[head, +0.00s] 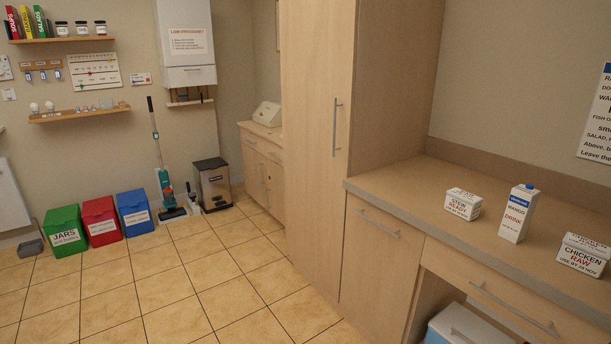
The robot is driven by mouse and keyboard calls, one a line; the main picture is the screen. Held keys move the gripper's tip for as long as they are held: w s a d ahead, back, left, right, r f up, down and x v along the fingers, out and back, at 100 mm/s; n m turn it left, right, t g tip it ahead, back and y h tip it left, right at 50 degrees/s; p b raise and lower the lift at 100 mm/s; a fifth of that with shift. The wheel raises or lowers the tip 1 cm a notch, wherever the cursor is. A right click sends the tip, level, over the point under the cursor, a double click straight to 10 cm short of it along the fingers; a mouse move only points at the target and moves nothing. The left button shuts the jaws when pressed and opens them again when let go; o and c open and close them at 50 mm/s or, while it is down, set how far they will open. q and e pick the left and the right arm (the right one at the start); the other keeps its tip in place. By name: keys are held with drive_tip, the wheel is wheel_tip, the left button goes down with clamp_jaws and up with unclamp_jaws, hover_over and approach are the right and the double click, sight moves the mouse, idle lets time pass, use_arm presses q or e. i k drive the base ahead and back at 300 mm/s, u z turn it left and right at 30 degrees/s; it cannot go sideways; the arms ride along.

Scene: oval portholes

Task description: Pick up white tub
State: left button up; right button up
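Two white tubs with printed labels stand on the counter at the right of the head view. One white tub (463,204), labelled as stew, ready, sits toward the back left of the counter. The other white tub (584,256), labelled as raw chicken with a use-by date, sits nearer the front at the right edge of the picture. Both look closed and upright. Neither of my grippers shows in this view.
A white mango drink carton (518,213) with a blue cap stands between the tubs. The wooden counter (400,181) is otherwise bare. A tall cupboard (325,130) borders it on the left. A cool box (466,328) is below. Green, red and blue bins stand across the clear tiled floor.

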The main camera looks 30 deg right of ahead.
sight(467, 205)
drive_tip(key=z, duration=0.15)
drive_tip(key=i, duration=2)
drive_tip(key=z, duration=1.3)
drive_tip(key=i, duration=1.35)
drive_tip(key=z, duration=1.2)
